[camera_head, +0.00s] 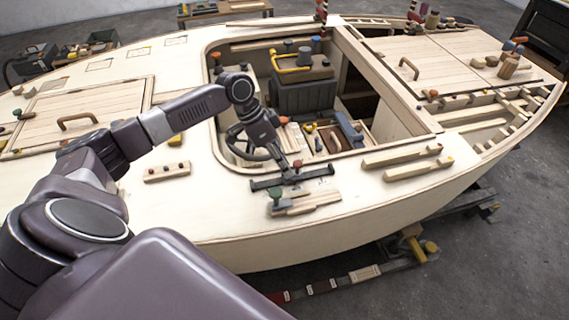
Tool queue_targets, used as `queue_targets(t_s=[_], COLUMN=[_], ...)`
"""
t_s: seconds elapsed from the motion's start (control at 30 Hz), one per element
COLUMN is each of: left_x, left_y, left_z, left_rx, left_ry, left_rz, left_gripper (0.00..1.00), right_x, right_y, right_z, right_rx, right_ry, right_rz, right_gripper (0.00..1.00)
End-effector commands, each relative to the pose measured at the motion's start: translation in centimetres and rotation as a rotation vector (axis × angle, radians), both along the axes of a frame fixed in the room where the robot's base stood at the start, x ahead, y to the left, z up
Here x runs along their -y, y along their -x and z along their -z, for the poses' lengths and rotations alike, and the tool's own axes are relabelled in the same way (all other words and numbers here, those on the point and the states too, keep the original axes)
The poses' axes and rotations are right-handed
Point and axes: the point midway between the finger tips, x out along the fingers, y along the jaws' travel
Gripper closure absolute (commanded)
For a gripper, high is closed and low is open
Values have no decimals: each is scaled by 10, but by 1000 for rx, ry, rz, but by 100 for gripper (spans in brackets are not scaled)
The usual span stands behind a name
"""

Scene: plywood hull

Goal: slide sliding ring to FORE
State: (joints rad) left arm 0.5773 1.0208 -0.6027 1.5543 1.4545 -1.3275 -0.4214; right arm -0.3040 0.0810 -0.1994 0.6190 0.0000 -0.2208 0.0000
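I cannot clearly make out the sliding ring or any FORE mark. My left arm comes in from the left over the plywood hull (225,225). My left gripper (290,176) points down at the side deck, beside the cockpit opening. A dark bar crosses there, and small red parts show near it. The gripper's fingers blend with these dark parts, so I cannot tell whether they are open or shut, or touching anything. A wooden block with a green knob (276,195) is just below the bar. My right gripper is not in view.
A steering wheel (236,150) and a dark box with a yellow handle (304,85) are in the cockpit. Wooden handrails (418,169) lie on the deck at the right. A small block with red pegs (167,172) sits at the left. Bare deck lies between.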

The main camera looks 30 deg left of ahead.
Motion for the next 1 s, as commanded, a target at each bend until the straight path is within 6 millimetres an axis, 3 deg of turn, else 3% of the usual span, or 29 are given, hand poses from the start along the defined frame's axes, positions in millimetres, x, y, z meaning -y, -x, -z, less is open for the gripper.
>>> queue_targets(t_s=[0.33, 0.57, 1.0], left_x=[2, 2, 1], left_y=[-1, -1, -1], left_z=[6, 6, 4], left_rx=[0, 0, -2], left_ry=[-1, -1, 0], left_rz=[0, 0, -2], left_gripper=[75, 100, 100], right_x=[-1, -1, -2], right_y=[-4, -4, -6], right_z=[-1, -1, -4], right_rx=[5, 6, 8], right_ry=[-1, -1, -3], right_rz=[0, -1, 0], right_gripper=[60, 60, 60])
